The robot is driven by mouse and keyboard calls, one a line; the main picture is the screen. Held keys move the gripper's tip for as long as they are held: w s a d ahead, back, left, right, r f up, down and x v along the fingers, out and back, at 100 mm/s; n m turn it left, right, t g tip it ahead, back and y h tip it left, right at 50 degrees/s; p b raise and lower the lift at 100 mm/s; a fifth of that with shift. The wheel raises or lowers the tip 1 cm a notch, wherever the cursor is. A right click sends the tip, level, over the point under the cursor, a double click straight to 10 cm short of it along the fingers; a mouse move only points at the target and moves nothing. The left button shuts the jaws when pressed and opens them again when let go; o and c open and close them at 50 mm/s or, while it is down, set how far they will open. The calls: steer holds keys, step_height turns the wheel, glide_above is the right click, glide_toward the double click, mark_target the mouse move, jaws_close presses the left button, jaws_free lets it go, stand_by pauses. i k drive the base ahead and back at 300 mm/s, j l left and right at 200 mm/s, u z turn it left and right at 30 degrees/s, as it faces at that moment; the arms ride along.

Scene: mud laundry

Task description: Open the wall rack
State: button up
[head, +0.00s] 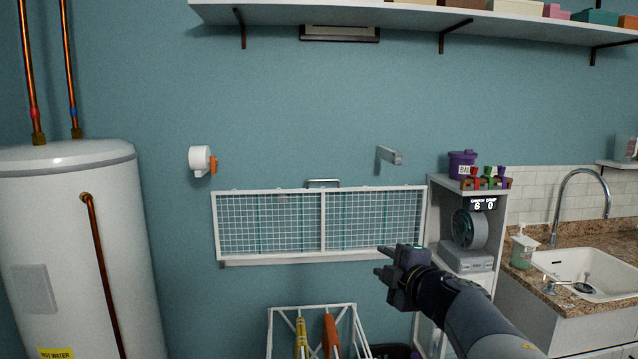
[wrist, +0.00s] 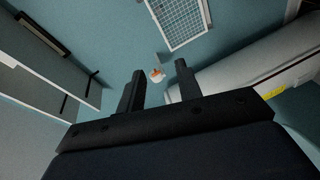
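The wall rack (head: 323,222) is a white framed wire grid lying flat against the blue wall in the head view. A small metal handle (head: 323,182) stands at the middle of its top edge. In the wrist view, part of the rack (wrist: 180,22) shows at the top. My gripper (head: 381,261) appears over the rack's lower right edge in the head view, with its distance from the rack unclear. The wrist view shows its two fingers (wrist: 160,68) apart with nothing between them touching them.
A white cylinder with an orange part (head: 199,161) and a metal bracket (head: 389,155) project from the wall above the rack. A white water tank (head: 70,230) stands left. A shelf unit (head: 433,205) and sink (head: 590,270) are right. A drying frame (head: 312,308) stands below.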

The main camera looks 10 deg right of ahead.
mark_target(322, 190)
steer(key=i+l, duration=0.1)
steer(key=i, duration=2.2)
